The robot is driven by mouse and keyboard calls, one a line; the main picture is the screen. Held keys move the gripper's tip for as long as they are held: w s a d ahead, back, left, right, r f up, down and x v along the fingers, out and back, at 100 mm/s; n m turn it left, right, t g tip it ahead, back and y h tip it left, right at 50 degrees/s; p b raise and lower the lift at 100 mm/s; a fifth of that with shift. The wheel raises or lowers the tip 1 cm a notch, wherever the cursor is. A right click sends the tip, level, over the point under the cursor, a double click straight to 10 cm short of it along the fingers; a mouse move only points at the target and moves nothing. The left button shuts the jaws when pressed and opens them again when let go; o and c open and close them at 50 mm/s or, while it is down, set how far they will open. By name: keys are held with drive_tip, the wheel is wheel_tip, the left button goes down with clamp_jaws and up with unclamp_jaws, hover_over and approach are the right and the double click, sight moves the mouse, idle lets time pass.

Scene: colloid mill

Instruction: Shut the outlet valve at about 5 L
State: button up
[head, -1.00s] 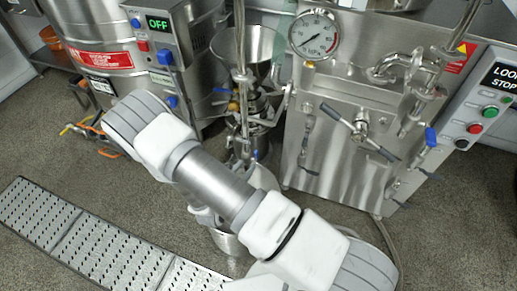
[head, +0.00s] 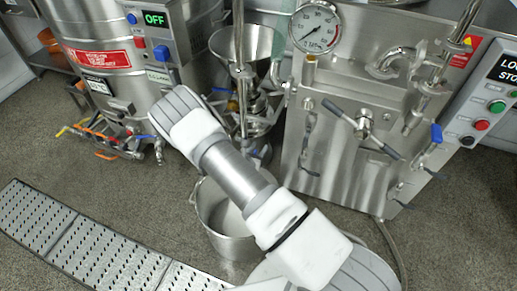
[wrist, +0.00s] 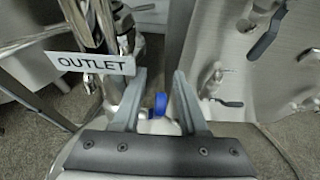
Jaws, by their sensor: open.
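In the wrist view the OUTLET sign (wrist: 95,63) hangs by a shiny vertical pipe at upper left. A blue valve handle (wrist: 160,103) shows between the fingers of my gripper (wrist: 160,80). The gripper is open, one finger on each side of the handle; I cannot tell whether either touches it. In the head view my arm hides the gripper and the outlet valve. A steel pot (head: 230,246) stands on the floor beside my forearm, partly covered by it. Its inside looks pale, but the liquid level cannot be read.
A steel hopper (head: 247,48) rises behind my arm. A steel cabinet with a pressure gauge (head: 315,28) and T-handle (head: 363,124) stands at right. A tank (head: 98,22) with an OFF display (head: 155,18) stands at left. A perforated floor strip (head: 95,243) lies at front left.

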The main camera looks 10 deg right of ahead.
clamp_jaws()
idle(1.4)
